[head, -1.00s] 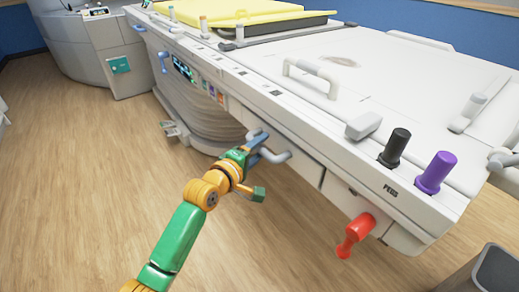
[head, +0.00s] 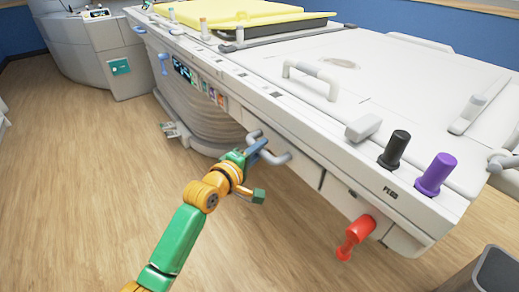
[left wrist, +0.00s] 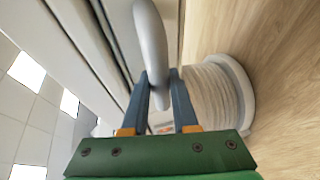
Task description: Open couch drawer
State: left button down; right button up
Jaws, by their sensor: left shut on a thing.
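The couch is a long white bed-like unit. Its drawer front (head: 305,170) is in the side panel below the top edge, and it looks about flush with the panel. A grey, curved drawer handle (head: 278,158) stands out from it. My left gripper (head: 258,146) is at the handle, reaching in from the lower left. In the left wrist view, the blue fingers (left wrist: 160,80) are shut on the grey handle bar (left wrist: 152,40), which passes between them. The fingers hide part of the handle in the head view. My right gripper is not in view.
A red peg (head: 354,236) sticks out of the couch side to the right. A black peg (head: 394,149) and a purple peg (head: 436,174) stand on top. A grey bin (head: 497,270) is at lower right. The wooden floor (head: 90,180) in front is clear.

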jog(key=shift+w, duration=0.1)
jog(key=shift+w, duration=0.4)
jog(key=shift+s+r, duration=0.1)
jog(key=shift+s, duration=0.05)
